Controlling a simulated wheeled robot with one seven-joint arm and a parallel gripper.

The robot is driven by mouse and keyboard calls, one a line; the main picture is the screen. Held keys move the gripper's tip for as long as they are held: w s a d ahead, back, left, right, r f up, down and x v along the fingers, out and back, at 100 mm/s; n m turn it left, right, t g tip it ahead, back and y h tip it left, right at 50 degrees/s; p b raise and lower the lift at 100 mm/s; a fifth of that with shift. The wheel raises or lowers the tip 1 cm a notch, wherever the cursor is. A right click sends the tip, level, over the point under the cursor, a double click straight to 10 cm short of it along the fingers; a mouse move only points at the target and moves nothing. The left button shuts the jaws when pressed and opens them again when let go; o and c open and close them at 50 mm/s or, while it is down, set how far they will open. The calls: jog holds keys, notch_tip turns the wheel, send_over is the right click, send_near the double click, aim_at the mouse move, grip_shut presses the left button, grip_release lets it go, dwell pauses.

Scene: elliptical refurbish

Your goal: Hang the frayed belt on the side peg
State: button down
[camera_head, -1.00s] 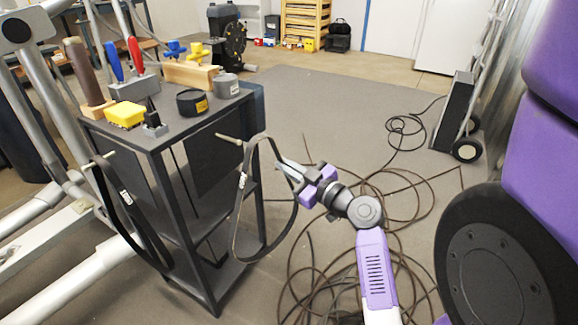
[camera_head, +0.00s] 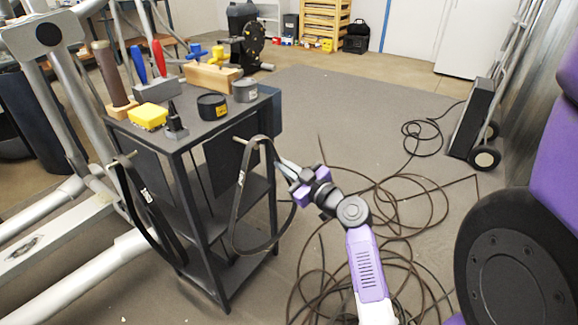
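A black belt loop (camera_head: 236,208) hangs at the side of the dark cart, its top at the right-hand peg (camera_head: 240,141). The peg tip seems to lie inside the loop; whether the belt rests on it is unclear. My purple and grey gripper (camera_head: 283,165) is at the loop's upper right side, its fingers pointing left toward the peg. The fingers overlap the belt, and whether they are closed on it is too small to tell. A second black belt (camera_head: 158,228) hangs from the left peg (camera_head: 124,157). Fraying is not discernible on either belt.
The dark cart (camera_head: 197,147) carries a yellow block (camera_head: 148,116), black and grey round tins, a wooden block and tools. Silver frame tubes stand at left. Cables (camera_head: 400,200) cover the floor under my arm. A black wheel and purple body stand at right.

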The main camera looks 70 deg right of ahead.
jog(key=w, duration=0.1)
jog(key=w+f, duration=0.1)
jog(key=w+d+b, duration=0.1)
jog(key=w, duration=0.1)
jog(key=shift+w+f, duration=0.1)
jog(key=shift+f, duration=0.25)
jog(key=shift+f, duration=0.1)
dwell(0.4)
dwell(0.6)
jog(key=c, duration=1.6)
grip_release()
jog(key=shift+o, duration=0.2)
jog(key=v, duration=0.7)
jog(key=shift+s+a, duration=0.2)
jog(key=shift+s, duration=0.1)
